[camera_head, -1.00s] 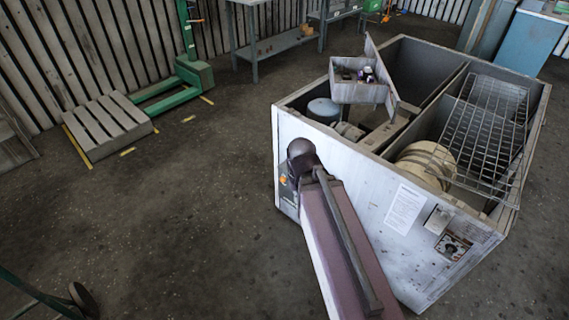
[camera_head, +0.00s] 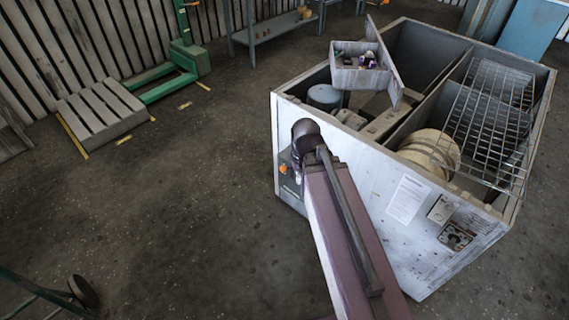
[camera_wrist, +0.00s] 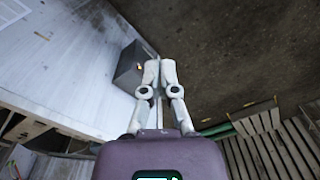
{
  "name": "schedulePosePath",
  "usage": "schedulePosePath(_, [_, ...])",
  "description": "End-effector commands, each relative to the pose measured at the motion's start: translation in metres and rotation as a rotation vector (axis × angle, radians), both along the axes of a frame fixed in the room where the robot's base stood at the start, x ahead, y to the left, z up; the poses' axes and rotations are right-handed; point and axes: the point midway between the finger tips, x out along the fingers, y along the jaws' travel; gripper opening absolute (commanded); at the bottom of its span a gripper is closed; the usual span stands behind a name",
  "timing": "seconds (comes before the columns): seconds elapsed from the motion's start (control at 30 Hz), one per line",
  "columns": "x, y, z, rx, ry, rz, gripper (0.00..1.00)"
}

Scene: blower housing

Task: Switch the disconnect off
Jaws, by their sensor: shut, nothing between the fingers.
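A grey box (camera_head: 289,189) with an orange spot sits at the left end of the white blower housing's front panel (camera_head: 370,185); I take it to be the disconnect. In the head view my arm hides most of the gripper and part of the box. The switch position is too small to read.
The open-topped housing holds a wire rack (camera_head: 490,120), round tan discs (camera_head: 430,150) and a small tray (camera_head: 360,75). A panel with a round dial (camera_head: 456,237) is on its front right. A pallet (camera_head: 102,112) and green pallet truck (camera_head: 185,60) stand back left.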

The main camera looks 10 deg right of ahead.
Motion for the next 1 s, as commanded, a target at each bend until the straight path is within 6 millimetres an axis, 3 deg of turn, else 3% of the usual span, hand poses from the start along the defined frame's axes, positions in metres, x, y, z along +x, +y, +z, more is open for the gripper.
schedulePosePath(0.27, [0.057, -0.006, -0.039, 0.108, -0.061, 0.11, 0.0])
schedulePosePath(0.6, [0.165, -0.025, -0.094, 0.296, -0.256, 0.326, 0.0])
schedulePosePath(0.8, [0.221, -0.045, -0.115, 0.366, -0.394, 0.431, 0.0])
schedulePosePath(1.0, [0.252, -0.059, -0.123, 0.395, -0.488, 0.491, 0.0])
